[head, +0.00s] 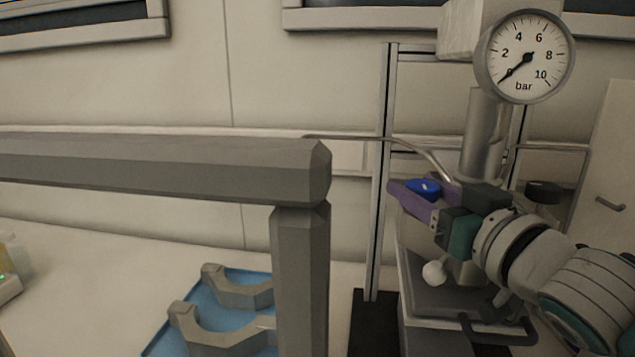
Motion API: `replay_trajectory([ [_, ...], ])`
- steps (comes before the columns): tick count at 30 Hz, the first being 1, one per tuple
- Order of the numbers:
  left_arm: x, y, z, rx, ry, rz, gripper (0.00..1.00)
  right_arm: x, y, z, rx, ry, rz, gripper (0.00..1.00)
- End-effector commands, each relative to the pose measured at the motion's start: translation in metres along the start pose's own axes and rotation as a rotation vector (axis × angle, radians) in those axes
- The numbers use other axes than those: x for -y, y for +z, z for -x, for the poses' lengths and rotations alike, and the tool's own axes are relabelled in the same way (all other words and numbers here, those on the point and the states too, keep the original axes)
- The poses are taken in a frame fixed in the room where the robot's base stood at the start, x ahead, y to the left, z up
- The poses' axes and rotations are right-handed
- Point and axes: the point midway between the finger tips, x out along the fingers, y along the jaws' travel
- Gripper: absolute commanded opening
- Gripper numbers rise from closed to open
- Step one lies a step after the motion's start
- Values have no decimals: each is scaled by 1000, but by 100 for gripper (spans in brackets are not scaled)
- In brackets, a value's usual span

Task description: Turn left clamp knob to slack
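A blue knob (423,187) shows on the left side of the reactor head, at the right of the head view. My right gripper (416,196) reaches in from the right, with its purple fingers at this knob. The near finger covers the knob's lower side, and I cannot tell whether the fingers press on it. A second, dark knob (543,189) stands to the right of the reactor's grey cylinder (485,140), apart from the gripper. The gripper and wrist hide much of the reactor head. My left gripper is not in view.
A pressure gauge (525,57) above the reactor reads near 0 bar. A metal frame post (378,180) stands left of the reactor. A blue tray (207,312) with grey curved pieces lies on the bench. A thick grey beam and post cross the left foreground.

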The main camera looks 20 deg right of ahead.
Motion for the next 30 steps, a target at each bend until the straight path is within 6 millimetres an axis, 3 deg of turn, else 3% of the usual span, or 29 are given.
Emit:
replay_trajectory([
  [13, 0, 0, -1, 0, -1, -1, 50, 0, 1, 8, 2, 1, -1, 67],
  [24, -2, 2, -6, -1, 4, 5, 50, 0, 2, 73, 4, 2, -1, 67],
  [30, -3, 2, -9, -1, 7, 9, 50, 0, 1, 95, 1, 1, -1, 67],
])
